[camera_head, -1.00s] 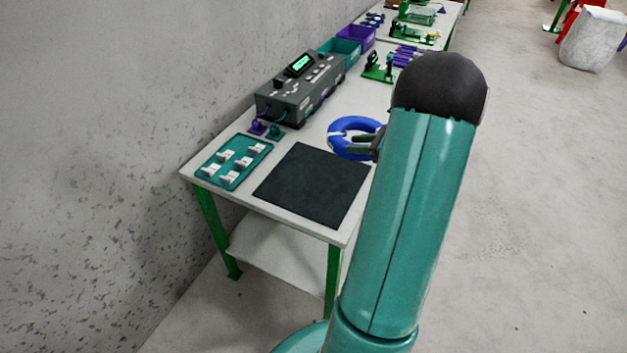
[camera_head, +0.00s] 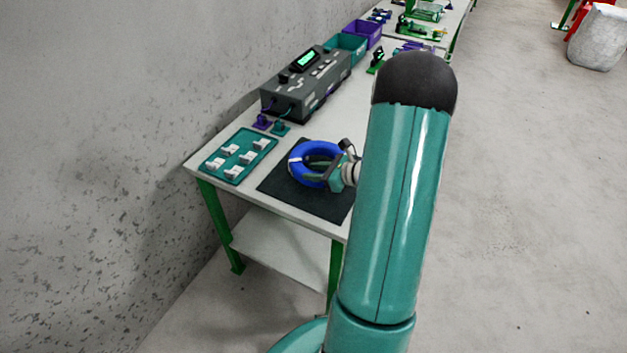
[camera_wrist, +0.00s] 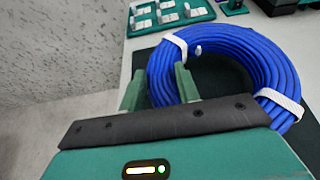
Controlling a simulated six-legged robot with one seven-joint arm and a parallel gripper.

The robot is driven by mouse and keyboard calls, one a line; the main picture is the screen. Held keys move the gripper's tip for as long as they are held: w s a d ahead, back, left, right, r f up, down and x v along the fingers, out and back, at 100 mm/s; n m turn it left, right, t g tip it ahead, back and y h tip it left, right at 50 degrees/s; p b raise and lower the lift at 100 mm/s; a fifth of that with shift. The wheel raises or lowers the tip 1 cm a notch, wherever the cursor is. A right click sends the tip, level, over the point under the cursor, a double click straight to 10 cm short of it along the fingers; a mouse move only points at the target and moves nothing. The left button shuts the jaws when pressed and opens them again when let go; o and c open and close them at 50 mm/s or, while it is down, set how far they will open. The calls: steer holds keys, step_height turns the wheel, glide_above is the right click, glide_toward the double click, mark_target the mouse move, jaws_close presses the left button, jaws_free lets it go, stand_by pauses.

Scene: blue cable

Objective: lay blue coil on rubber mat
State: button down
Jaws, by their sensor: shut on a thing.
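The blue coil (camera_head: 316,147) is a ring of cable bound with white ties. In the head view it is over the far part of the dark rubber mat (camera_head: 300,201), near the table's front end. My gripper (camera_head: 320,172) reaches in from the right and is shut on the coil's near side. In the wrist view the coil (camera_wrist: 225,40) passes between the fingers of my gripper (camera_wrist: 160,82), with the mat (camera_wrist: 140,62) below it. I cannot tell whether the coil touches the mat. My arm hides the mat's right edge.
A teal tray with white parts (camera_head: 238,158) lies left of the mat. Purple and teal plugs (camera_head: 279,129) and a grey device (camera_head: 304,84) with a lit display stand behind. Bins (camera_head: 347,46) are farther back. A wall runs along the left.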

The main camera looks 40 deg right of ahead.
steer(key=f, duration=0.3)
steer(key=shift+w+a+f, duration=0.15)
steer(key=shift+a+f, duration=0.1)
steer(key=c, duration=1)
jaws_free()
steer(key=shift+c, duration=0.2)
